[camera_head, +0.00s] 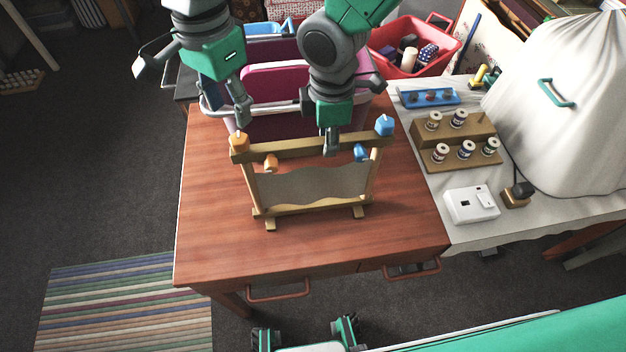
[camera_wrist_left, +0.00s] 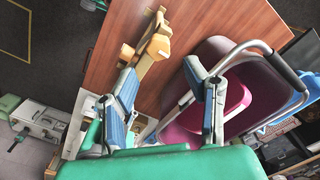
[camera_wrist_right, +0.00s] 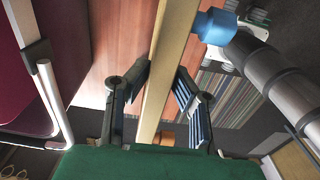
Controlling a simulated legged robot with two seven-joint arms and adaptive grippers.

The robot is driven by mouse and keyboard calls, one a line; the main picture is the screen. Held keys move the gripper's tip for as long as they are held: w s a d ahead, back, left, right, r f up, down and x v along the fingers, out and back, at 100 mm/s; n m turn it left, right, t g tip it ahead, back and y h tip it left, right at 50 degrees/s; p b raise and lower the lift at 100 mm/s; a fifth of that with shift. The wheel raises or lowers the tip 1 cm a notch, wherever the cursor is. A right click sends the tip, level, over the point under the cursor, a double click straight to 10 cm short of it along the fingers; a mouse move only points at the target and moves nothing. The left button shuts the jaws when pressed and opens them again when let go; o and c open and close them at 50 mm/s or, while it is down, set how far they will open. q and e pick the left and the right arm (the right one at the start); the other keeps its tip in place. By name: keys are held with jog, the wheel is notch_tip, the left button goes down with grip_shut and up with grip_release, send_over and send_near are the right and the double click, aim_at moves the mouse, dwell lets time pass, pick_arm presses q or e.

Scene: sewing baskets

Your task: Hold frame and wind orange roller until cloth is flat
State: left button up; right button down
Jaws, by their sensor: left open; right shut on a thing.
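The wooden frame (camera_head: 300,146) stands upright on the brown table, with a beige cloth (camera_head: 310,186) between its sides. The cloth's upper edge dips and its lower edge is wavy. An orange knob (camera_head: 239,142) is at the left end and a blue knob (camera_head: 384,125) at the right; smaller orange (camera_head: 271,162) and blue (camera_head: 361,153) parts sit lower. My right gripper (camera_head: 332,143) is shut on the top bar; the right wrist view shows the bar (camera_wrist_right: 166,75) between its fingers. My left gripper (camera_head: 192,92) is open and empty behind the orange knob, which shows in the left wrist view (camera_wrist_left: 158,47).
A maroon bin (camera_head: 262,122) with a metal rail stands behind the frame, close to both grippers. A spool rack (camera_head: 452,140) and white box (camera_head: 471,204) are on the right-hand table. The table front (camera_head: 290,255) is clear.

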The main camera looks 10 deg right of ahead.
aim_at(238, 138)
pick_arm(q)
jog(key=shift+f, duration=3.25)
jog(key=c, duration=0.8)
